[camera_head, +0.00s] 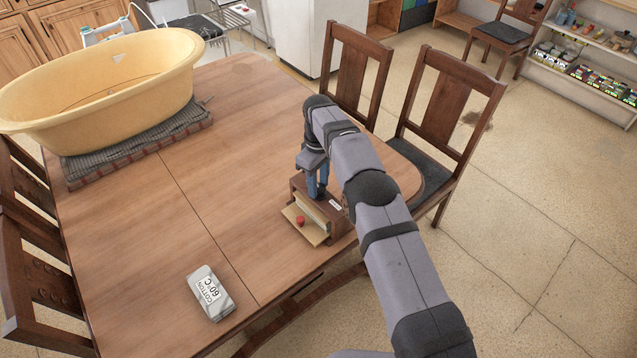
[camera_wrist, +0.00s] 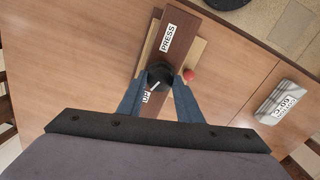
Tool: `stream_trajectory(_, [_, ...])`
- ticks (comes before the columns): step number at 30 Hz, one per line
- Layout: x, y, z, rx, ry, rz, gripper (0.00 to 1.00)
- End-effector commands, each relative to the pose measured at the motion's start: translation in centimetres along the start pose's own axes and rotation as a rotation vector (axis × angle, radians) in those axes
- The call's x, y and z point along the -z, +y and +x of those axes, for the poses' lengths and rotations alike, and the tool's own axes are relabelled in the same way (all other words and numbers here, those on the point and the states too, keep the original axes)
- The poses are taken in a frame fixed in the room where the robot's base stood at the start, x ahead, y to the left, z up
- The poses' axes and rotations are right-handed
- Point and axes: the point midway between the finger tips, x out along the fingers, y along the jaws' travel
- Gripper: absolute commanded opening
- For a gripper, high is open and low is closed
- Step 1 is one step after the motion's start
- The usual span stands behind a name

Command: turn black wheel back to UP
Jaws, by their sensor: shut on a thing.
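A small brown wooden box (camera_head: 332,219) stands on the table, with a black wheel (camera_wrist: 160,73) on its dark top. The wheel has a white pointer line, directed toward the lower left, roughly at the "UP" label (camera_wrist: 146,97). My gripper (camera_wrist: 161,77) reaches down from above and is shut on the wheel, one blue finger on each side. A "PRESS" label (camera_wrist: 168,38) lies farther along the box top.
A pale wooden part with a red knob (camera_head: 300,221) sticks out from the box's front. A grey "COTTON 60°C" block (camera_head: 211,293) lies on the table (camera_head: 185,220). A yellow tub (camera_head: 100,85) sits on a dark mat at the back left. Chairs (camera_head: 445,105) stand close beside the table.

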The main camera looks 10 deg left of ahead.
Motion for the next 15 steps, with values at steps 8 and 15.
stream_trajectory(8, [0.11, 0.01, -0.14, -0.002, 0.004, -0.105, 0.1])
stream_trajectory(15, [0.12, 0.01, -0.14, -0.002, 0.004, -0.129, 0.1])
